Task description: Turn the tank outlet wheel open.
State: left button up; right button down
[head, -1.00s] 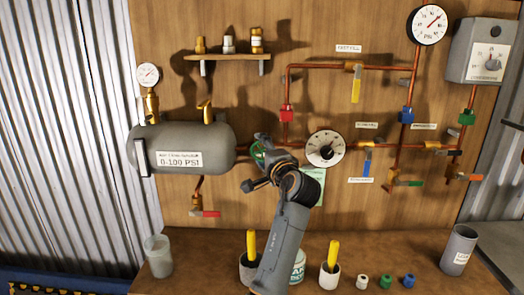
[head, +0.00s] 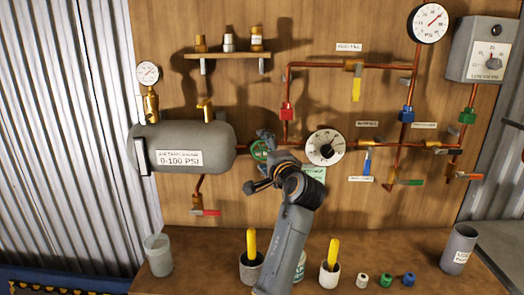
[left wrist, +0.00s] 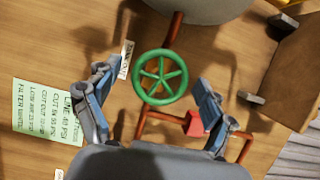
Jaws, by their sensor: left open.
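The green tank outlet wheel (head: 260,150) sits on the copper pipe just right of the grey air tank (head: 215,145). The left wrist view shows the whole wheel (left wrist: 160,77), with several spokes. My left gripper (head: 258,167) is right at the wheel in the head view and covers its lower right part. In the left wrist view the two fingers (left wrist: 156,98) are spread wide, one on each side of the wheel. A gap shows between each finger and the rim, and nothing is held. My right gripper is not in view.
The round dial gauge (head: 325,148) is close to the right of my left wrist. A red fitting (head: 286,115) stands above, and a green note (left wrist: 47,110) hangs nearby. Cups with yellow-handled tools (head: 250,265) stand on the bench below.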

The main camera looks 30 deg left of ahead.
pick_arm(q)
jog(key=v, duration=1)
jog(key=shift+s+d, duration=0.2)
jog(key=shift+d, duration=0.1)
